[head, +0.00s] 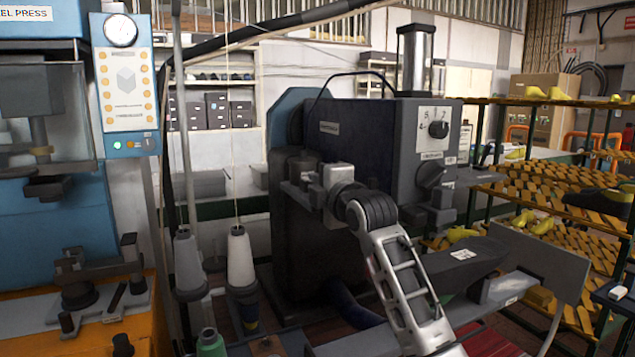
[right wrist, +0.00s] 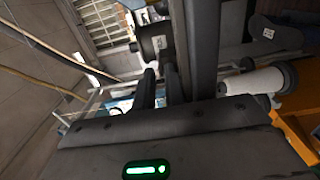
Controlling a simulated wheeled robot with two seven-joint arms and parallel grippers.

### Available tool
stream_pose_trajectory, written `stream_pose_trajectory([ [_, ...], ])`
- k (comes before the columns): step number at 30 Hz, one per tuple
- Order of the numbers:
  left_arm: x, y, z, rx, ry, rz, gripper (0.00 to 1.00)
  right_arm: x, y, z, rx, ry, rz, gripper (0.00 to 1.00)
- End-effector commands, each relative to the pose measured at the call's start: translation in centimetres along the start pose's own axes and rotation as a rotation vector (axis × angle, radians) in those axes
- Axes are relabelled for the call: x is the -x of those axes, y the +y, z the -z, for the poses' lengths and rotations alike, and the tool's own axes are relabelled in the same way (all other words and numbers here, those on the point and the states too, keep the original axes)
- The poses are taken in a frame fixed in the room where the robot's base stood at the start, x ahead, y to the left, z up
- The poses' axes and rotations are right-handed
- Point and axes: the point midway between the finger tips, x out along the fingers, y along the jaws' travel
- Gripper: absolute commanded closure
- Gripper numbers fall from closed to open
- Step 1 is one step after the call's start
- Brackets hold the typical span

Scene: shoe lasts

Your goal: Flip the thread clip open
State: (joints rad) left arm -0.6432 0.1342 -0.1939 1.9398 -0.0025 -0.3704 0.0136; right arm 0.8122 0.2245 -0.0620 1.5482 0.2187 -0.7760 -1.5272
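My right arm comes in from the lower right in the head view. Its gripper (head: 303,180) is in front of the dark front of the machine (head: 352,137), and its fingertips are hard to make out there. In the right wrist view my right gripper (right wrist: 160,78) shows two dark fingers with a narrow gap between them and nothing visible held. A dark upright bar (right wrist: 202,45) stands right beside the fingers. I cannot make out the thread clip for certain in either view. My left gripper is not in view.
A white thread cone (head: 240,258) and a grey one (head: 188,262) stand left of the machine, with thin threads rising. A green spool (head: 210,342) is below them. A blue press (head: 50,200) stands at the left. Racks with yellow lasts (head: 535,92) are at the right.

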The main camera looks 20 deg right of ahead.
Motion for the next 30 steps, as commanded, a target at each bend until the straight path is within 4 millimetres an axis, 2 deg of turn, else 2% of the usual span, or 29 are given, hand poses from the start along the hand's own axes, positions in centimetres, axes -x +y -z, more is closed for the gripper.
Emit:
stream_pose_trajectory([
  [5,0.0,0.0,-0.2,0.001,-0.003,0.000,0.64,0.0,0.0,0.0,0.000,0.000,0.000,0.88],
  [6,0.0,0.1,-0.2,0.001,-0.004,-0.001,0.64,0.0,0.0,0.0,0.000,0.000,0.000,0.91],
  [7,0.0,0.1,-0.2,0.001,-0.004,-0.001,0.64,0.0,0.0,0.0,0.000,0.000,0.000,1.00],
  [8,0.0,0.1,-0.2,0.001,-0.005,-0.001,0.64,0.0,0.0,0.0,0.000,0.000,0.000,1.00],
  [20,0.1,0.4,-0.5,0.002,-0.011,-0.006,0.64,0.0,0.3,0.0,0.001,-0.001,0.040,1.00],
  [30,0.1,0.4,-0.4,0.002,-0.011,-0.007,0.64,-0.2,1.8,-0.1,0.002,-0.003,0.252,1.00],
])
